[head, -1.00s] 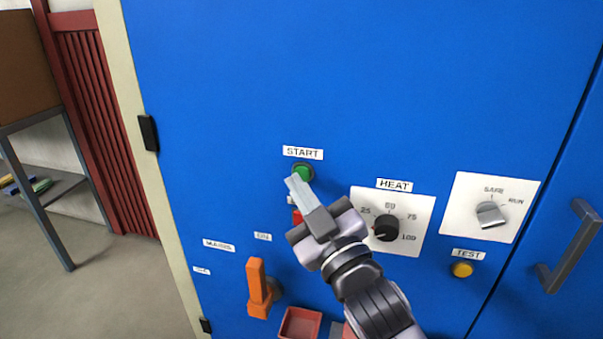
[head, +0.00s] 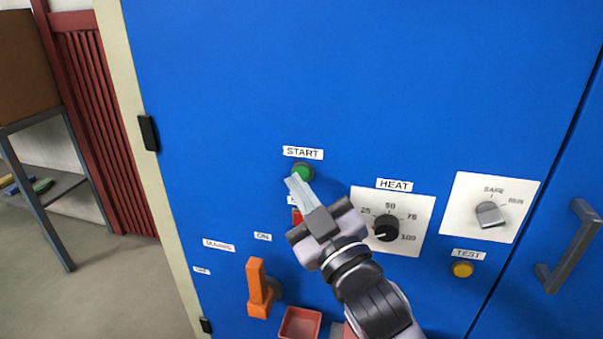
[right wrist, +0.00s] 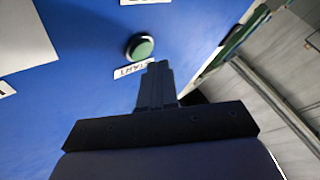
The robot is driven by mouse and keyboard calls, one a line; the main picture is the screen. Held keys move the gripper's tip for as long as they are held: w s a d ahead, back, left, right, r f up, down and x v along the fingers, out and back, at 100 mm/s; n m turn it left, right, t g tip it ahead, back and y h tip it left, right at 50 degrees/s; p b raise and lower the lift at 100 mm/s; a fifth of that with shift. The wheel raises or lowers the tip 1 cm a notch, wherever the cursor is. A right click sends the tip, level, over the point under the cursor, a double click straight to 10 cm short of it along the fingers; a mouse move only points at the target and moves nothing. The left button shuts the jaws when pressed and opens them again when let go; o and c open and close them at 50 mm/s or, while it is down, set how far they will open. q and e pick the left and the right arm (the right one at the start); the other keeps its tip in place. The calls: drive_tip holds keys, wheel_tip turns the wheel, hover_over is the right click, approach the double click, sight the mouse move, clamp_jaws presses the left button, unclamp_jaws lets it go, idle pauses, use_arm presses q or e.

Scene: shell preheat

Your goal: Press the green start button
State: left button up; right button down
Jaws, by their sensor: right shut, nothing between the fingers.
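The green start button (head: 303,171) sits on the blue cabinet front under the START label (head: 303,153). It also shows in the right wrist view (right wrist: 140,46), with its label beside it. My right gripper (head: 297,181) is shut and empty. In the head view its fingertips overlap the lower left edge of the button. In the right wrist view the fingertips (right wrist: 157,66) lie over the label's edge, a little apart from the button in the picture. I cannot tell whether they touch the panel. My left gripper is not in view.
A red button (head: 297,216) is partly hidden behind my right gripper. The HEAT dial (head: 386,228), SAFE/RUN switch (head: 490,214), yellow TEST button (head: 462,269) and orange handle (head: 258,287) are nearby. A red tray (head: 299,325) is below. The panel above START is clear.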

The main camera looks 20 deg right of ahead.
drive_tip(key=shift+w, duration=0.1)
drive_tip(key=shift+w+d, duration=0.25)
drive_tip(key=shift+w+d+p, duration=0.2)
drive_tip(key=shift+w+p, duration=0.2)
drive_tip(key=shift+p, duration=0.05)
idle(0.7)
drive_tip(key=shift+s, duration=0.15)
drive_tip(key=shift+s+a, duration=0.45)
drive_tip(key=shift+s, duration=0.15)
